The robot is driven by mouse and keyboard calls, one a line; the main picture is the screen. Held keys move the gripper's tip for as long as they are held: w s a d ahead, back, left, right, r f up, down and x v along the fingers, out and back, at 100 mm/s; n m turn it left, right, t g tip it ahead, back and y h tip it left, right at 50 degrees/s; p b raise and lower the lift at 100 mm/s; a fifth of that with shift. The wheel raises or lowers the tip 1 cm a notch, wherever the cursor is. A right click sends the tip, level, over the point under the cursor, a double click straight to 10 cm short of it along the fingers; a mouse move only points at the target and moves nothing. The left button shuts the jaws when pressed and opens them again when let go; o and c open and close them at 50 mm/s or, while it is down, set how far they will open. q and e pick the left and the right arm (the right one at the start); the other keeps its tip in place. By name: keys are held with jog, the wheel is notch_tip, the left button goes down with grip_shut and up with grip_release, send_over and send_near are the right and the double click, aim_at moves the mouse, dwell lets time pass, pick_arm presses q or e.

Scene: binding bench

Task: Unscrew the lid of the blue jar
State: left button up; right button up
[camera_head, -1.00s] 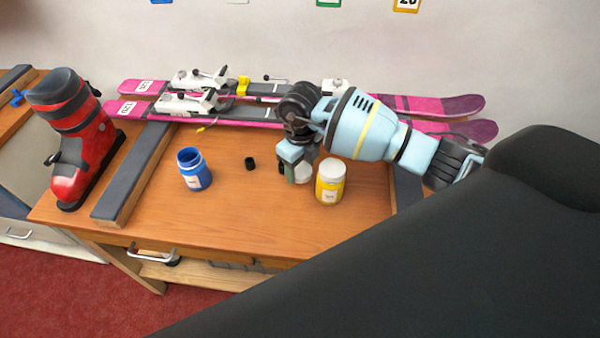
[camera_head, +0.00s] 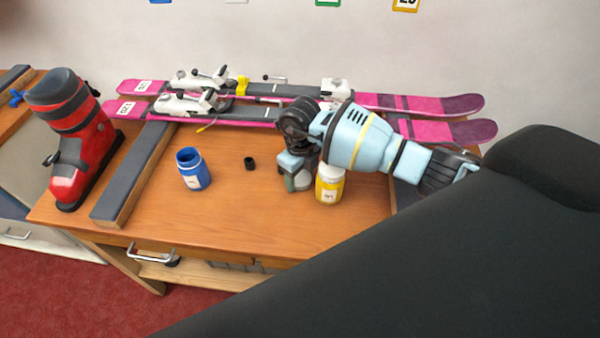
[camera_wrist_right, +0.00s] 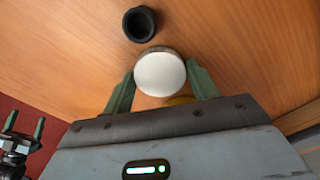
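The blue jar (camera_head: 194,170) stands upright on the bench, left of centre, with its top open and no lid on it. My right gripper (camera_head: 297,182) is low over the bench, right of the blue jar and beside the yellow jar (camera_head: 330,187). In the right wrist view, its green fingers (camera_wrist_right: 160,70) are at both sides of a round white lid (camera_wrist_right: 160,75) and appear to touch it. Whether the lid rests on the bench is hard to tell. My left gripper (camera_wrist_right: 25,126) shows at the lower left of the wrist view, its fingers apart and empty.
The yellow jar has a white lid and stands close to my right gripper. A small black ring-like part (camera_head: 250,163) lies between the jars. Pink skis (camera_head: 400,103) lie along the back; a red boot (camera_head: 82,150) stands left. The bench front is clear.

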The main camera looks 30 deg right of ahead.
aim_at(300, 178)
jog(key=o, duration=0.3)
jog(key=shift+o, duration=0.2)
jog(key=shift+r, duration=0.3)
notch_tip(300, 178, up, 12)
jog(key=shift+f, duration=0.15)
